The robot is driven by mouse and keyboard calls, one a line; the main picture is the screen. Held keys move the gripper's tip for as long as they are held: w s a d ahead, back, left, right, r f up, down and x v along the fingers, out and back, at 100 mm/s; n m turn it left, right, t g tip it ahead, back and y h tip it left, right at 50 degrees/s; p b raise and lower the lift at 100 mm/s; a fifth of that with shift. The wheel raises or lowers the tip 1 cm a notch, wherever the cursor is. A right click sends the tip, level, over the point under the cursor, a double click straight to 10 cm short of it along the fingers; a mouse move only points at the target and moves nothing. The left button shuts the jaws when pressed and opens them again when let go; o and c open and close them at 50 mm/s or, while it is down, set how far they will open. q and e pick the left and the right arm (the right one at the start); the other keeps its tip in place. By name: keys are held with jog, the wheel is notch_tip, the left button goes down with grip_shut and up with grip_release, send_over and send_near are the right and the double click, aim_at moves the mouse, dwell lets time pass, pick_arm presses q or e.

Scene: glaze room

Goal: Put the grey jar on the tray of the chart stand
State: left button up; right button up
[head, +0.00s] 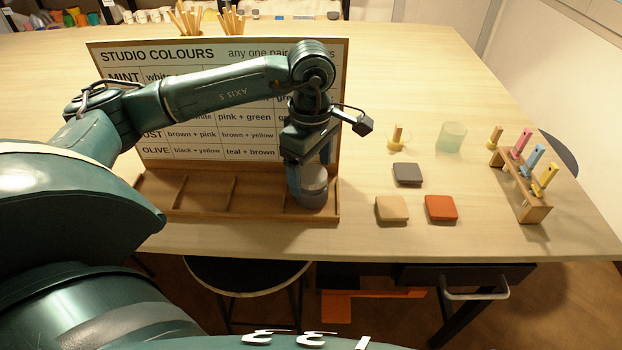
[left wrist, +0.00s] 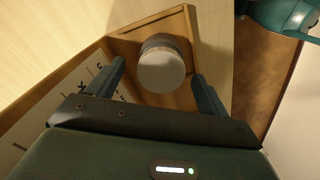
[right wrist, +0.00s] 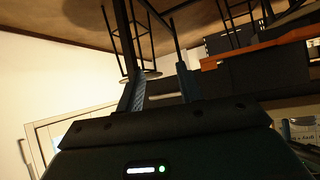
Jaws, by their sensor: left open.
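The grey jar (head: 311,194) stands in the right-end compartment of the wooden tray (head: 250,215) at the foot of the chart stand (head: 220,52). My left gripper (head: 308,168) is just above the jar and hides part of it. In the left wrist view the jar (left wrist: 162,70) shows beyond and between the two spread fingers, with a gap to each, and the tray's corner (left wrist: 185,14) is behind it. The left gripper is open. My right gripper (right wrist: 160,84) is outside the head view; its fingers are apart and empty, pointing toward stools and the floor.
Right of the tray lie a dark grey tile (head: 408,173), a beige tile (head: 391,209) and an orange tile (head: 440,208). A greenish glass (head: 451,137) and a rack of coloured tools (head: 520,185) stand farther right. Brush pots are behind the chart. A stool (head: 245,275) is below the table's front edge.

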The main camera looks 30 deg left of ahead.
aim_at(311, 173)
pick_arm(q)
notch_tip(311, 173, up, 8)
jog(key=shift+r+b, duration=0.25)
jog(key=shift+b, duration=0.2)
dwell(0.3)
